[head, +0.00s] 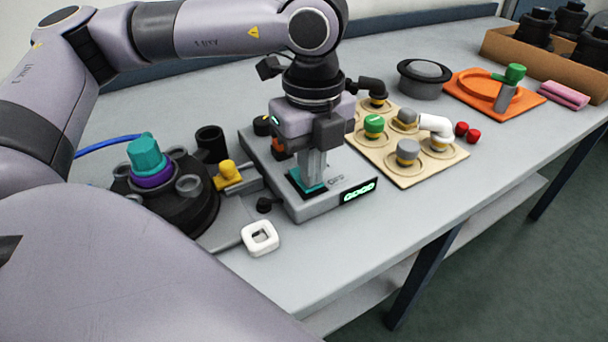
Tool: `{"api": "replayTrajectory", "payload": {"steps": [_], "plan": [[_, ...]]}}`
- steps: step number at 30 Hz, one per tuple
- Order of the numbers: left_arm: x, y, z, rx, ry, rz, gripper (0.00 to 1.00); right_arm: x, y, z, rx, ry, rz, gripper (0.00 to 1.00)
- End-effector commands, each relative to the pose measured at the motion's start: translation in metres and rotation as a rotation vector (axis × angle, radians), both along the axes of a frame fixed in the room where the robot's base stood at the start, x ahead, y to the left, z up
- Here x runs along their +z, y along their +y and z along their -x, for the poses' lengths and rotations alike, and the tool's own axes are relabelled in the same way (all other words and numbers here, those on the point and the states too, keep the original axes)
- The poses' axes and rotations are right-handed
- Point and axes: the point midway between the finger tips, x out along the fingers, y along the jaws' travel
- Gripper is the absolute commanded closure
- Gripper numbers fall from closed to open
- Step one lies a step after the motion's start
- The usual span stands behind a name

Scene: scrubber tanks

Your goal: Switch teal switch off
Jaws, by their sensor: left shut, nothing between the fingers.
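The teal switch (296,181) sits in a dark recess on top of a grey control box (333,206). Only its edges show around the fingertips. My left gripper (314,180) comes down from above with its fingers shut and nothing between them. Its tips are at the switch; I cannot tell whether they touch it. The tilt of the switch is hidden. A small label beside the switch is too small to read surely. A green lit display (359,191) is on the box's front. My right gripper is not in view.
A dark round unit with a teal and purple cap (147,155) and a yellow valve (228,174) stand left. A white square ring (260,238) lies in front. A wooden board (404,181) with several fittings is right. An orange tray (528,104) is farther right.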

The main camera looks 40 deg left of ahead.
Motion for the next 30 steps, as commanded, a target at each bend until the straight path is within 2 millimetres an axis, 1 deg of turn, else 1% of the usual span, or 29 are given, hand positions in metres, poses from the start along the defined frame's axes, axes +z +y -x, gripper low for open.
{"api": "replayTrajectory", "payload": {"steps": [2, 5, 30], "plan": [[-0.002, 0.000, 0.000, 0.000, 0.000, 0.000, 1.00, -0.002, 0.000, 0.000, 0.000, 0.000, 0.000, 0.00], [0.002, 0.000, 0.000, 0.000, 0.000, 0.000, 1.00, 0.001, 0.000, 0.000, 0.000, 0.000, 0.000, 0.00], [0.067, 0.000, 0.000, 0.000, -0.001, 0.000, 1.00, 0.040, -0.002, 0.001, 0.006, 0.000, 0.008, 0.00]]}}
